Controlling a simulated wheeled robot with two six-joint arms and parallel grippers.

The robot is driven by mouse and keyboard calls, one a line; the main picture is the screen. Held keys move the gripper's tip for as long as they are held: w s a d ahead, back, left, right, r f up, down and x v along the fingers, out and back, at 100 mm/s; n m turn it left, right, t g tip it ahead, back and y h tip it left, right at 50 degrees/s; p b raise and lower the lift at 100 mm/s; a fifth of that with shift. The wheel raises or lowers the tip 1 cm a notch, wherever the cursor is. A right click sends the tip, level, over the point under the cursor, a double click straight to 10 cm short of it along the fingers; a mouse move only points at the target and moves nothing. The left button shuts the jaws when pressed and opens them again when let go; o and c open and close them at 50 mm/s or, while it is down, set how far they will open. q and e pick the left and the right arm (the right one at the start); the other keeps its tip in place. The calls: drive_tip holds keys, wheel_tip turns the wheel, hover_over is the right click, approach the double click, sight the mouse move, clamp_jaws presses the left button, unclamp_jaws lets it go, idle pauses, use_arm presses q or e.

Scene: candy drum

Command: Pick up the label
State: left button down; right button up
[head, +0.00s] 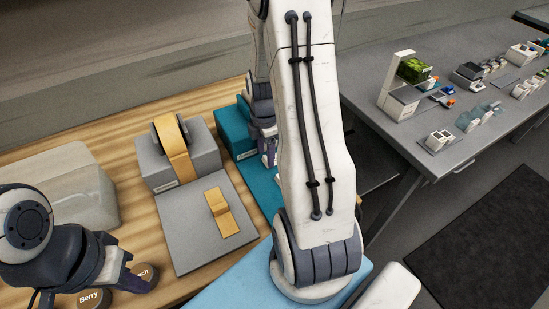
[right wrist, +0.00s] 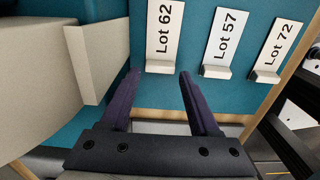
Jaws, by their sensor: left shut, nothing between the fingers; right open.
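Three white labels stand side by side on a teal surface (right wrist: 195,85) in the right wrist view: Lot 62 (right wrist: 163,30), Lot 57 (right wrist: 224,36) and Lot 72 (right wrist: 277,45). Each has a pale block-like tab at its lower end. My right gripper (right wrist: 160,78) is open, with Lot 62's tab just ahead of the gap between its fingertips. Nothing is between the fingers. In the head view the right gripper (head: 268,148) is partly hidden behind my arm, and the labels cannot be made out. My left gripper (head: 130,278) is shut and empty at the lower left.
A grey dispenser (head: 205,150) with a yellow roll (head: 177,150) and a yellow piece (head: 222,213) sit on the wooden table. Round lids, one reading Berry (head: 92,298), lie by my left gripper. A pale block (right wrist: 30,85) stands left of my right gripper.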

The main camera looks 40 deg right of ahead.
drive_tip(key=shift+f, duration=0.9)
clamp_jaws()
drive_tip(key=shift+r, duration=0.1)
